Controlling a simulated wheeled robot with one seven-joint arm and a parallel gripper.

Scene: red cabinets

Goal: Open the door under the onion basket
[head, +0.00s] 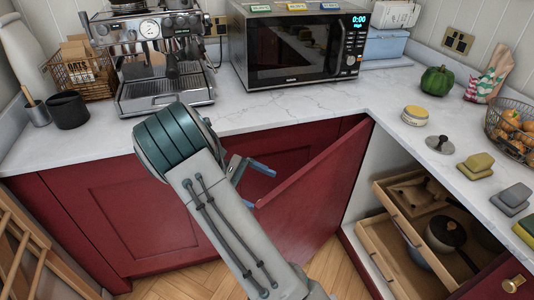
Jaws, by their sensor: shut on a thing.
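The red cabinet door (315,190) stands swung out at a wide angle from the right-hand counter, with its far upper corner near the counter's inside corner. My gripper (256,184) is at the door's near free edge, with its blue-tipped fingers closed there. Whether they hold the edge or a handle is hidden by my arm and the door. The wire basket of onions (511,127) stands on the right counter. The open cabinet below shows wooden pull-out drawers (384,250) with pans inside.
A red front with a brass knob (513,284) is at the lower right. Closed red cabinets (120,215) run along the left. A wooden slatted piece (25,260) stands at the lower left. Wood floor (335,272) shows below the door.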

